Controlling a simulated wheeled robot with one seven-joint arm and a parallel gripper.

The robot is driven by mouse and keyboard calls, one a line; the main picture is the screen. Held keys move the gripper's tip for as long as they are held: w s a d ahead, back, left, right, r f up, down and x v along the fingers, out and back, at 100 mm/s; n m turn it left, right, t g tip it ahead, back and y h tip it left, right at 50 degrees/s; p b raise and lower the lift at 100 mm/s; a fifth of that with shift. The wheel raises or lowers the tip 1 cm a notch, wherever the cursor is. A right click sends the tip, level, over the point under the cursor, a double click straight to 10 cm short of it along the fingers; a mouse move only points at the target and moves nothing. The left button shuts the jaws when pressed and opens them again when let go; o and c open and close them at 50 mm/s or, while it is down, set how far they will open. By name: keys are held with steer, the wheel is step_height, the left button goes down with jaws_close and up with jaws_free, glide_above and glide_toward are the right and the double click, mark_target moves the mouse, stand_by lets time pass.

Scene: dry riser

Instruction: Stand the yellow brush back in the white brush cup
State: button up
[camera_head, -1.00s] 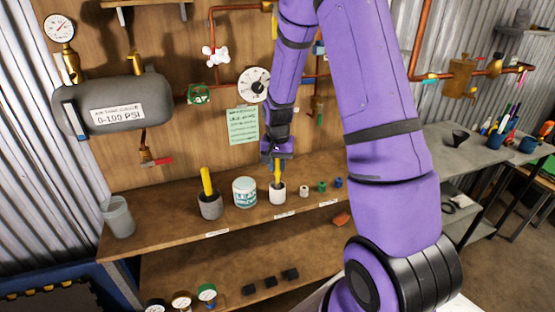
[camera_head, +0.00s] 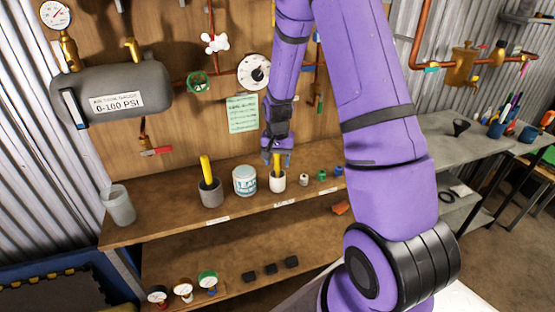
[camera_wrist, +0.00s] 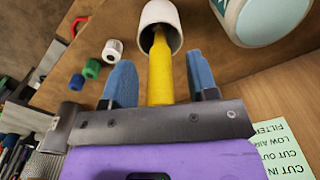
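The yellow brush (camera_head: 277,166) stands with its lower end inside the white brush cup (camera_head: 278,183) on the wooden shelf. In the wrist view the yellow handle (camera_wrist: 160,70) runs from the mouth of the white cup (camera_wrist: 158,14) back between my fingers. My gripper (camera_head: 277,160) is above the cup. Its two blue fingers (camera_wrist: 162,82) are apart, one on each side of the handle, with a visible gap on both sides. The brush's lower end is hidden in the cup, and its top is hidden by my gripper in the wrist view.
Left of the cup stand a white labelled tub (camera_head: 244,180) and a grey cup (camera_head: 211,193) holding another yellow-handled item (camera_head: 206,168). To the right are a small white fitting (camera_head: 304,179), a green one (camera_head: 321,175) and a blue one (camera_head: 338,171). A back panel rises behind.

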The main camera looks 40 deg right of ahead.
step_height(320, 180, up, 10)
steer(key=shift+r, duration=0.4)
stand_by(0.4)
stand_by(0.8)
steer(key=shift+s+a+r, duration=0.1)
steer(key=shift+r, duration=0.1)
steer(key=s+a+r+n+t, duration=0.1)
steer(key=s+a+r, duration=0.2)
steer(key=r, duration=0.2)
steer(key=s+a+r+n+t, duration=0.1)
steer(key=s+a+r+n, duration=0.1)
steer(key=s+r, duration=0.3)
steer(key=s+a+r+n, duration=0.1)
steer(key=s+a+r, duration=0.15)
steer(key=r, duration=0.35)
steer(key=s+a+r+n+t, duration=0.1)
steer(key=s+a+r+n, duration=0.1)
steer(key=s, duration=0.6)
steer(key=s+a+r+n+t, duration=0.2)
steer(key=s+a+r, duration=0.1)
steer(key=s, duration=0.4)
steer(key=shift+s+a+r+n, duration=0.15)
steer(key=shift+s+r+n, duration=0.15)
steer(key=shift+s+r, duration=0.1)
